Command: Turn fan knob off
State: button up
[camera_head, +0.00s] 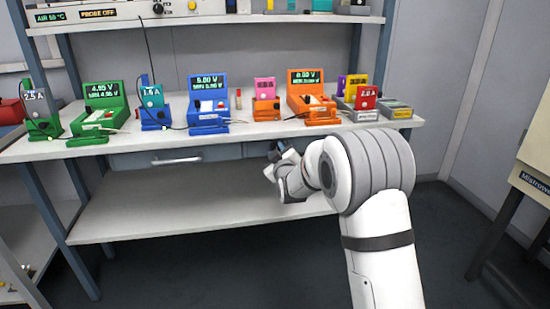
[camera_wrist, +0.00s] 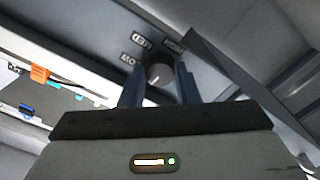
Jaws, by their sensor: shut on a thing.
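The fan knob (camera_wrist: 158,74) is a round dark knob with a pale mark, near the middle of the wrist view. It sits on a dark blue-grey panel (camera_wrist: 110,22) with white labels LOW, MED and one partly legible that looks like HIGH. No OFF label can be read. I cannot tell exactly which setting the pale mark faces. My gripper (camera_wrist: 159,76) has one finger on each side of the knob and is shut on it. In the head view my gripper (camera_head: 277,158) is just under the workbench top's front edge; the knob is hidden there.
The workbench (camera_head: 150,150) carries several coloured testers, including a green one (camera_head: 103,105), a blue one (camera_head: 208,102) and an orange one (camera_head: 311,98). A drawer handle (camera_head: 177,161) lies left of my gripper. The lower shelf (camera_head: 170,212) is bare.

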jog(key=shift+a+n+b, duration=0.15)
jog(key=shift+n+b, duration=0.15)
jog(key=shift+n, duration=0.3)
jog(key=o, duration=1)
jog(key=shift+p+v, duration=0.8)
jog(key=shift+v, duration=3.15)
jog(key=shift+r, duration=0.15)
